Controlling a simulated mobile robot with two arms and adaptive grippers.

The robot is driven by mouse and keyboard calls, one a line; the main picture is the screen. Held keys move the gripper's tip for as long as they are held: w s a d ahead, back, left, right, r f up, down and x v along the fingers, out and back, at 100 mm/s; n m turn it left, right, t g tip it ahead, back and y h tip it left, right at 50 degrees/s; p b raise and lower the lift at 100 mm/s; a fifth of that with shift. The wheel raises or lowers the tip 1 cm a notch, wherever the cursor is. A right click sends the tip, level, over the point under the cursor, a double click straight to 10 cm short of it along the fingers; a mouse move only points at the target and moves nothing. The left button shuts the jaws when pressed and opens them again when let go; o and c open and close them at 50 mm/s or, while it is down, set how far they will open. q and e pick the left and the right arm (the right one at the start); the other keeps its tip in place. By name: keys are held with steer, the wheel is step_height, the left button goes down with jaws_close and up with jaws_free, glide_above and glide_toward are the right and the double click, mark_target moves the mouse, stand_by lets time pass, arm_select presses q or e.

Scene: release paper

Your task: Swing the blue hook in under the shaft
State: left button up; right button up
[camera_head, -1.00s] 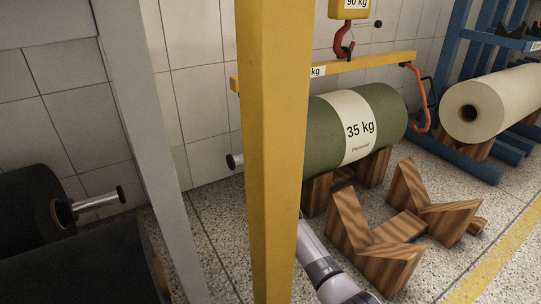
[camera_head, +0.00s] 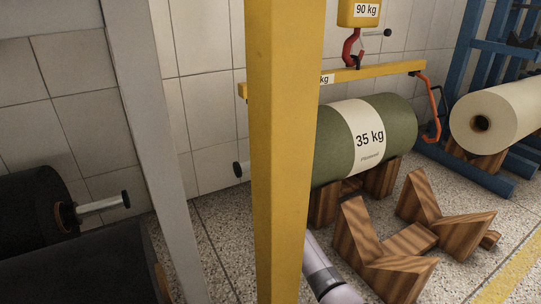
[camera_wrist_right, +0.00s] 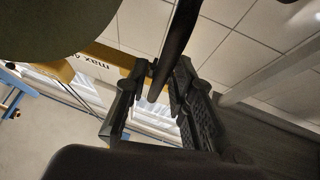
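The green roll (camera_head: 334,135), labelled 35 kg, lies on wooden blocks under the yellow beam (camera_head: 385,70). The dark-capped shaft end (camera_head: 238,169) sticks out at its left. An orange hook (camera_head: 433,105) hangs at the beam's right end, around the roll's right side. I see no blue hook; the beam's left part is partly behind the yellow post. In the right wrist view, my right gripper (camera_wrist_right: 160,75) has its fingers apart, with a thin dark bar (camera_wrist_right: 178,35) running between them. I cannot tell whether they touch it. My left gripper is out of view.
The yellow post (camera_head: 280,150) hides much of the middle. Wooden cradle blocks (camera_head: 380,250) stand on the floor in front of the roll. Black rolls (camera_head: 70,265) lie at left, one with a protruding shaft. A cream roll (camera_head: 495,112) sits by a blue rack (camera_head: 490,70) at right.

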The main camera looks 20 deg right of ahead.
steer(key=shift+o, duration=0.4)
steer(key=v, duration=0.7)
steer(key=shift+s, duration=0.25)
steer(key=shift+f, duration=0.15)
